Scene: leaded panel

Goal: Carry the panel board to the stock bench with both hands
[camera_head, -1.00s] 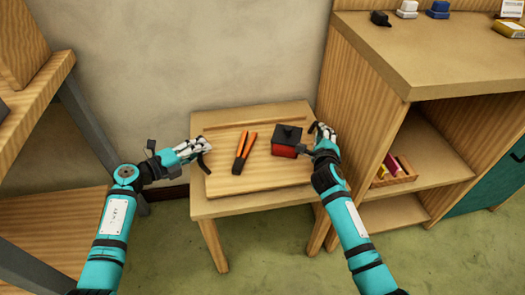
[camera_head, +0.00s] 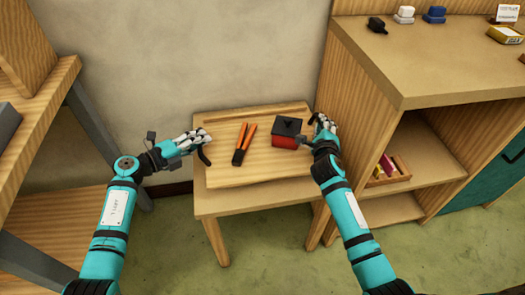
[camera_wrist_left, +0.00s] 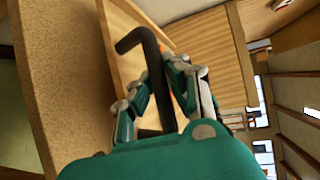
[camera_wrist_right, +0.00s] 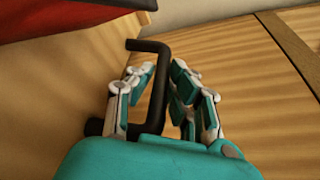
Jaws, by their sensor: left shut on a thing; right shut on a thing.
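The panel board (camera_head: 215,168) is a flat light-wood board with a raised strip along its back edge. It is level at the small wooden table (camera_head: 262,201), apparently slightly above its top. Orange-handled pliers (camera_head: 244,143) and a red box with a black top (camera_head: 287,133) rest on it. My left gripper (camera_head: 203,144) is shut on a bent black handle at the board's left end; the handle shows in the left wrist view (camera_wrist_left: 153,75). My right gripper (camera_head: 322,125) is shut on a similar black handle (camera_wrist_right: 158,85) at the right end.
A tall wooden cabinet (camera_head: 400,75) stands close on the right, with small boxes on top and a tray (camera_head: 390,172) on its shelf. A wooden bench with grey legs (camera_head: 45,110) stands at the left. Green floor (camera_head: 290,260) is open in front.

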